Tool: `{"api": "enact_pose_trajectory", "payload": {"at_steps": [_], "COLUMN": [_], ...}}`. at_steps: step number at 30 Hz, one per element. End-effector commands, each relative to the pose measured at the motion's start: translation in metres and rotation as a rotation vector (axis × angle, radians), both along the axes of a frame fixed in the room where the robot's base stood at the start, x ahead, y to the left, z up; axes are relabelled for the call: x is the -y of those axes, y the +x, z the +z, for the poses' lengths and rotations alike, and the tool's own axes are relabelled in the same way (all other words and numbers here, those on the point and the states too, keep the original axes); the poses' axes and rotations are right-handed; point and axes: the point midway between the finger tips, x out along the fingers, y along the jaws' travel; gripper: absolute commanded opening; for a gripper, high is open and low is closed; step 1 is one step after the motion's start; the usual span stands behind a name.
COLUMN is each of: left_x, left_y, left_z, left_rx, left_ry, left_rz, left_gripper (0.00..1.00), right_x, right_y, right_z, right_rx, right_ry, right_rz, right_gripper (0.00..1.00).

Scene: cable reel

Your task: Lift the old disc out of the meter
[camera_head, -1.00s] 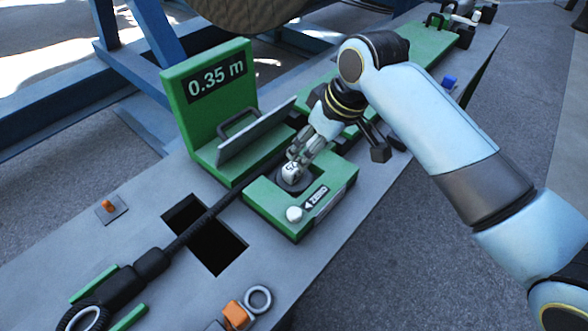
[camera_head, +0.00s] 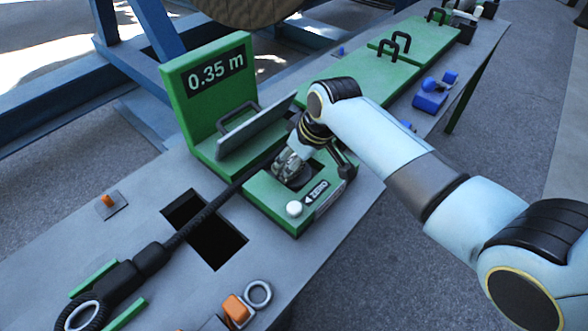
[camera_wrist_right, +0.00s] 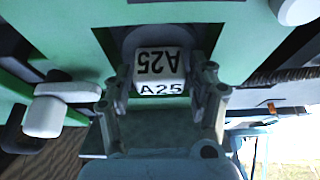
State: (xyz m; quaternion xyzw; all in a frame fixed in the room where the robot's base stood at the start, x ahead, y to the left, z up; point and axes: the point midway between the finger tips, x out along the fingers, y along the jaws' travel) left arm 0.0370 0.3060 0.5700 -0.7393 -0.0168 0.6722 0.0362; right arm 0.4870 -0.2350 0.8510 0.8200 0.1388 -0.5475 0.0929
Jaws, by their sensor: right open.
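The meter (camera_head: 256,206) is a green block with a white button and a ZERO label, and a green display panel reading 0.35 m stands behind it. The old disc (camera_wrist_right: 158,62), with a white face marked A25, shows between the fingers in the right wrist view; in the head view my fingers mostly cover it. My right gripper (camera_head: 285,168) points down over the meter's round dark recess. Its fingers (camera_wrist_right: 161,82) are open, one on each side of the disc's label part. I cannot tell whether they touch it. My left gripper is out of view.
A grey flap with a handle (camera_head: 250,135) leans open beside the meter. A black cable (camera_head: 205,212) runs past a square bench opening (camera_head: 215,250). An orange block (camera_head: 236,310) and grey ring (camera_head: 258,293) lie in front. Blue parts (camera_head: 433,95) sit farther back.

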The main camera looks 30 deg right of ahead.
Motion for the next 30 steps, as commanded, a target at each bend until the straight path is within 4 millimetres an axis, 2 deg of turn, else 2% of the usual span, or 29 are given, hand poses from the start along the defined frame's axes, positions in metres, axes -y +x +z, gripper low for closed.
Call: {"api": "enact_pose_trajectory", "payload": {"at_steps": [2, 15, 25, 30], "left_x": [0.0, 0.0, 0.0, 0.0], "left_y": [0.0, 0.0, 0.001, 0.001], "left_z": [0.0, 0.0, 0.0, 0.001], "left_rx": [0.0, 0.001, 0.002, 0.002], "left_ry": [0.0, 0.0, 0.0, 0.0], "left_rz": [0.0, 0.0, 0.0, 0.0], "left_gripper": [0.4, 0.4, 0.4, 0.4], "right_x": [0.0, 0.0, 0.0, 0.0], "right_y": [0.0, 0.0, 0.0, 0.001], "right_z": [0.0, 0.001, 0.005, 0.024], "right_rx": [0.0, 0.001, 0.001, 0.004], "right_ry": [0.0, 0.0, 0.0, 0.0], "right_rz": [0.0, 0.0, 0.0, 0.001], "right_gripper": [0.56, 0.0, 0.0, 0.0]}}
